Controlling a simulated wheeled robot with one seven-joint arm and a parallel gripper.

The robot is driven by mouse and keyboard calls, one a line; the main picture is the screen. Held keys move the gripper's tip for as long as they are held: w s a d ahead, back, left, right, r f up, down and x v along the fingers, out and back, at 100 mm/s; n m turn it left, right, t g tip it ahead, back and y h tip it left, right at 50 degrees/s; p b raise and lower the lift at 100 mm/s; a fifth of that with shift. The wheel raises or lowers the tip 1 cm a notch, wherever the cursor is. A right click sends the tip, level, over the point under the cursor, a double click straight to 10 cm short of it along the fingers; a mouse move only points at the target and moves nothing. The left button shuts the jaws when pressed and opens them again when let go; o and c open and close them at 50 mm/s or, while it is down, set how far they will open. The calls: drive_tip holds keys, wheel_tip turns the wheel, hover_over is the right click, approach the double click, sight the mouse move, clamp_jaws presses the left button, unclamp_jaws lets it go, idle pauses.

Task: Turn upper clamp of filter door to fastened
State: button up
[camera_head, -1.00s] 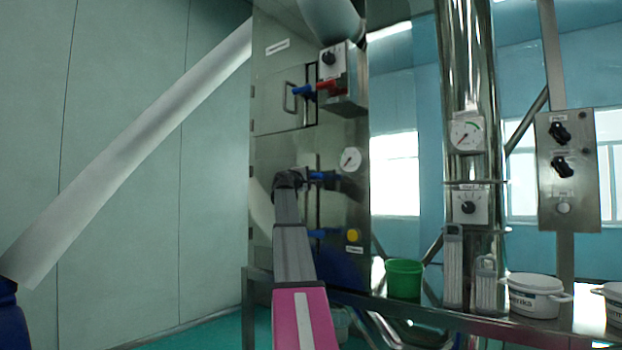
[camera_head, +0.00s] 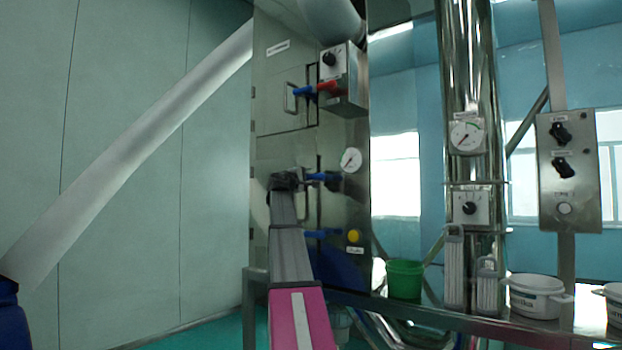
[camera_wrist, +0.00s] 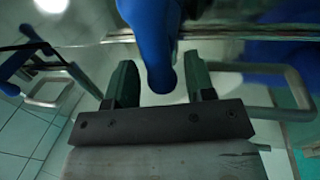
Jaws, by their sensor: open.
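The upper blue clamp (camera_head: 322,177) of the lower cabinet door lies roughly level at the door's right edge in the head view. A lower blue clamp (camera_head: 318,233) is below it on the same edge. My gripper (camera_head: 291,180) is at the left end of the upper clamp. In the wrist view, a blue clamp handle (camera_wrist: 153,40) hangs down between the two open dark green fingers of my gripper (camera_wrist: 160,75), with gaps on both sides. The arm and gripper hide much of the lower door.
A gauge (camera_head: 350,160) sits right of the clamp. The wrist view shows bent metal bars at left (camera_wrist: 45,100) and right (camera_wrist: 290,90).

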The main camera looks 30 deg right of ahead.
drive_tip(key=v, duration=0.7)
drive_tip(key=shift+s+a, duration=0.15)
drive_tip(key=shift+a, duration=0.25)
drive_tip(key=shift+f, duration=0.15)
drive_tip(key=a+f+y, duration=0.3)
drive_tip(key=a+f, duration=0.2)
drive_tip(key=f, duration=1.1)
drive_tip(key=a+f+m+g+y, duration=0.1)
drive_tip(key=a+f+y, duration=0.3)
drive_tip(key=f, duration=1.1)
drive_tip(key=a+f+y, duration=0.3)
drive_tip(key=a+f, duration=0.2)
drive_tip(key=f, duration=1.1)
drive_tip(key=s+a+f+m+g+y, duration=0.1)
drive_tip(key=s+a+f+g+y, duration=0.1)
drive_tip(key=s+a+f, duration=0.5)
drive_tip(key=s+a+f+m+g+y, duration=0.1)
drive_tip(key=s+a+f, duration=0.5)
drive_tip(key=f, duration=0.9)
drive_tip(key=s+a+f+m+g+y, duration=0.1)
drive_tip(key=s+a+f+g+y, duration=0.2)
drive_tip(key=s+f, duration=0.7)
drive_tip(key=a+f+y, duration=0.2)
drive_tip(key=a, duration=0.2)
drive_tip(key=shift+s+a+m+g+y, duration=0.25)
drive_tip(key=shift+a+m+g+y, duration=0.05)
drive_tip(key=shift+a+m+g, duration=0.1)
